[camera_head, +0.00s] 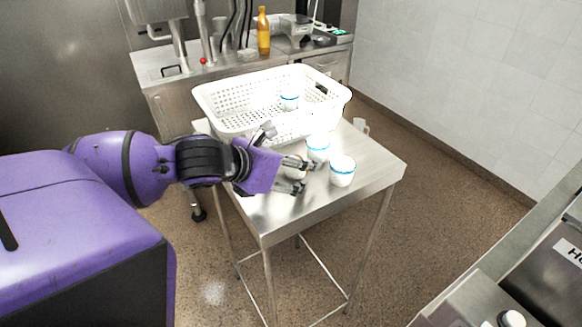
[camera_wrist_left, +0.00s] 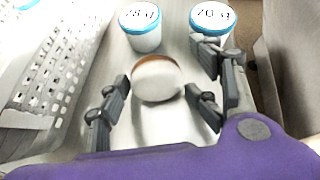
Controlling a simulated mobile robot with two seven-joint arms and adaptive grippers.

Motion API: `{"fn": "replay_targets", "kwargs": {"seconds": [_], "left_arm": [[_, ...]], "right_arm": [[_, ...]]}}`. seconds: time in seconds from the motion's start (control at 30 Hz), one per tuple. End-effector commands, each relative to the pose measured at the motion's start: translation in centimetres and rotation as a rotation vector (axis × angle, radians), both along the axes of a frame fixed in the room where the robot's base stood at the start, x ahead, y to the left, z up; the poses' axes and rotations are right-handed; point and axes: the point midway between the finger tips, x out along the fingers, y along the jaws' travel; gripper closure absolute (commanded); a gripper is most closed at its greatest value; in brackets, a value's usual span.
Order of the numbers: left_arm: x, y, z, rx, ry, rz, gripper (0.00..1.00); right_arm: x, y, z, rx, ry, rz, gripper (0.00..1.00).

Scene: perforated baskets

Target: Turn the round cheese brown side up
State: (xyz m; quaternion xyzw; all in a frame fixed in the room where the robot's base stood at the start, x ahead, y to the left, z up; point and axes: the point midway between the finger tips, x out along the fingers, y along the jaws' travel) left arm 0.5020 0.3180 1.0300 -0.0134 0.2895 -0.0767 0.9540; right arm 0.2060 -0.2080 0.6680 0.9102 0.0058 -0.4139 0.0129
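The round cheese (camera_wrist_left: 157,82) sits on the steel table, with a pale white face toward the left wrist camera and a brown band along its far upper edge. Its underside is hidden. In the head view only a pale bit of the cheese (camera_head: 294,172) shows between my fingers. My left gripper (camera_wrist_left: 158,92) is open, with its fingers on either side of the cheese. I cannot tell whether any finger touches it. It also shows low over the table in the head view (camera_head: 302,175). My right gripper is in neither view.
Two white tubs with blue rims, one nearer the basket (camera_head: 318,150) and one nearer the table's right edge (camera_head: 342,172), stand just beyond the fingers. A white perforated basket (camera_head: 235,122) holds another tub (camera_head: 289,101). The table's front part (camera_head: 285,218) is clear.

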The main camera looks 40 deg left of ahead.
Motion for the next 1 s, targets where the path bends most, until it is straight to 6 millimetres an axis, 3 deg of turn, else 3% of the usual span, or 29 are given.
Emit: {"fn": "replay_targets", "kwargs": {"seconds": [0.03,0.57,0.77,1.0], "left_arm": [[-1.1,0.4,-2.7,0.001,0.061,0.014,0.37],[-1.1,0.3,-2.5,0.005,0.059,0.01,0.37],[-1.9,0.6,-1.8,0.008,0.055,0.011,0.37],[-4.0,0.8,0.6,0.003,0.04,0.008,0.37]], "right_arm": [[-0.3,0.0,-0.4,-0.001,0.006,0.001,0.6],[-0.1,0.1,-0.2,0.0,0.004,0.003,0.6],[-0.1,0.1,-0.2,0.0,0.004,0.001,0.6],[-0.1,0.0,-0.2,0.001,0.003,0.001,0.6]]}}
